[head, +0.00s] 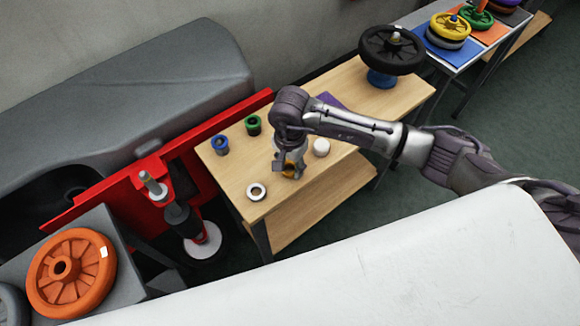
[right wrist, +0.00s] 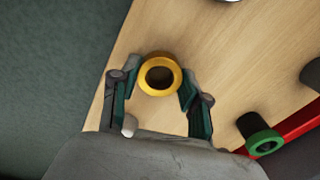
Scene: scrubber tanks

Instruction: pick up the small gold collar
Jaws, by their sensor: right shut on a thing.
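The small gold collar (right wrist: 146,83) is a short yellow-gold ring with a dark hole, seen from above in the right wrist view between the fingers of my right gripper (right wrist: 160,82). In the head view, a bit of gold (head: 289,170) shows below my right gripper (head: 289,172), which mostly covers it. The right gripper is shut on the collar over the wooden table (head: 228,180). Whether the collar touches the tabletop is hard to tell. My left gripper is not in view.
On the table, a blue-rimmed collar (head: 220,145), a green-rimmed collar (head: 253,125), a white ring (head: 257,191) and a white piece (head: 321,148) stand around the gripper. A black wheel (head: 391,48) is at the far end. A red frame (head: 110,190) borders the left.

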